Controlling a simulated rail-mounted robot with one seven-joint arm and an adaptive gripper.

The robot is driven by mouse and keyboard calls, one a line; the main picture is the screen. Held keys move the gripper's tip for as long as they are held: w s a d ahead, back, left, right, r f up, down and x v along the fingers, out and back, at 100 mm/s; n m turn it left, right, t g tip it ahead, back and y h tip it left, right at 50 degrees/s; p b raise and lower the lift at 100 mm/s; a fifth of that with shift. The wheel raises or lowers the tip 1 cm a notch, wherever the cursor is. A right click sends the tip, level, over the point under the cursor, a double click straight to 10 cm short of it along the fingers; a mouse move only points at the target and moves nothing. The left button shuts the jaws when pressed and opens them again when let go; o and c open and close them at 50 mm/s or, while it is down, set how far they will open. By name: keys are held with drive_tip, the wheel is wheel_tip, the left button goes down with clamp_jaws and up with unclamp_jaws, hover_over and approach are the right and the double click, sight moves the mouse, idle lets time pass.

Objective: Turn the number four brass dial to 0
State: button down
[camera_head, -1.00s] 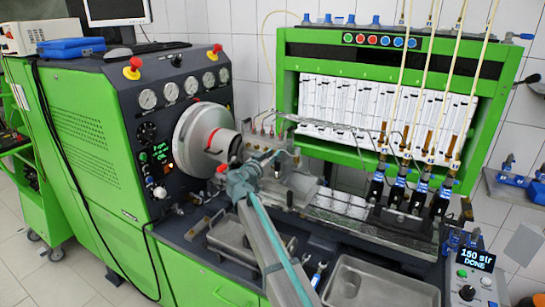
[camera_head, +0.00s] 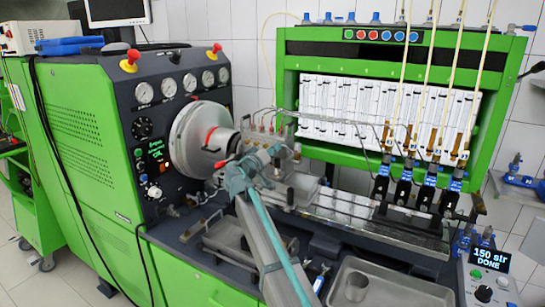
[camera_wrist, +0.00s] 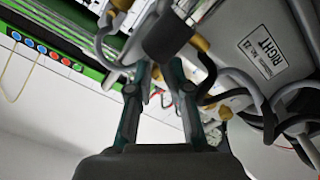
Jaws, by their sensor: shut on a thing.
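In the wrist view my gripper (camera_wrist: 160,68) is shut, its two teal fingers closing at a dark grey cylindrical part (camera_wrist: 168,36). Which brass dial, if any, lies between the fingertips is hidden, and I cannot read a number four. Brass pieces (camera_wrist: 199,42) sit just right of the fingertips. In the head view my gripper (camera_head: 272,155) reaches to the pump block at the centre, close to the row of small brass-coloured fittings (camera_head: 262,128) on its top. The gripper hides part of the block.
The large grey disc (camera_head: 202,140) with a red-tipped lever is left of my gripper. Metal pipes (camera_head: 330,122) run right to several injectors (camera_head: 405,180). A metal tray (camera_head: 375,285) with a cup lies in front. A display (camera_head: 489,260) reads "150 str DONE".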

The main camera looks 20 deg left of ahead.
drive_tip(key=shift+n, duration=0.5)
drive_tip(key=c, duration=1.3)
unclamp_jaws()
drive_tip(key=shift+c, duration=0.2)
drive_tip(key=s+a, duration=0.1)
drive_tip(key=s, duration=1.1)
drive_tip(key=shift+a, duration=0.3)
